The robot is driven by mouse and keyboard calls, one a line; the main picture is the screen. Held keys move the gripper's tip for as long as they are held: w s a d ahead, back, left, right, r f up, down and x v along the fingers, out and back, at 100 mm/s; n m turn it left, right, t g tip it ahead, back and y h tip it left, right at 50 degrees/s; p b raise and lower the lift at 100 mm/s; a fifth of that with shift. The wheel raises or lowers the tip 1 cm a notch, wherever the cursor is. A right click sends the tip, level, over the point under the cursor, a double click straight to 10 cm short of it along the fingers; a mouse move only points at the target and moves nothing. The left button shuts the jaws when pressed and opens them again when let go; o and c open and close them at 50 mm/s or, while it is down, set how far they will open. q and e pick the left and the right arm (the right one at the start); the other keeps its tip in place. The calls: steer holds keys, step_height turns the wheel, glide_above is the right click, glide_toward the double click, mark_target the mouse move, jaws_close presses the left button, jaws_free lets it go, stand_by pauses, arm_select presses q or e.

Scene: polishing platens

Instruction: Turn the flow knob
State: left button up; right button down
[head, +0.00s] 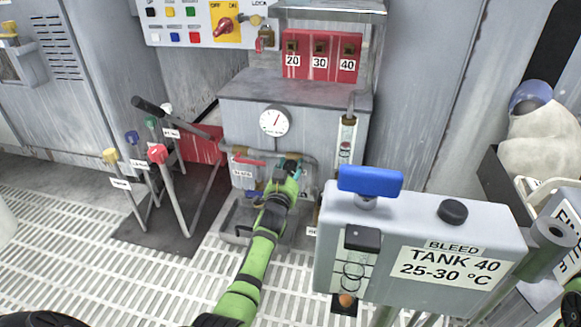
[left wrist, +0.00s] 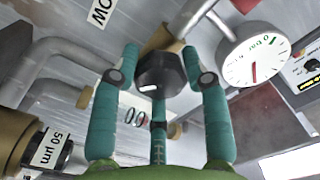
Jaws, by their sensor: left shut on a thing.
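My left gripper (head: 286,178) reaches the pipework below the round gauge in the head view. In the left wrist view its teal fingers (left wrist: 160,70) are closed around a black faceted knob (left wrist: 160,75) with a white mark on its face. I take this as the flow knob. One finger is on each side of the knob and a third is below it. The gripper and arm hide the knob in the head view. A partly cut-off, upside-down label (left wrist: 101,11) sits near it. My right gripper is not in view.
A round gauge (head: 274,121) sits just above the gripper and shows close by in the wrist view (left wrist: 252,53). A grey tank box (head: 425,215) with a blue handle (head: 370,181) stands to the right. Several coloured levers (head: 158,154) stand left.

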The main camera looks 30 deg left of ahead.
arm_select(q)
steer(key=shift+r+m, duration=0.15)
steer(key=shift+m, duration=1.35)
steer(key=o, duration=1.1)
steer(key=shift+o, duration=0.2)
steer(key=shift+s+d, duration=0.15)
steer(key=shift+s, duration=0.45)
steer(key=v, duration=0.6)
steer(key=shift+s, duration=0.1)
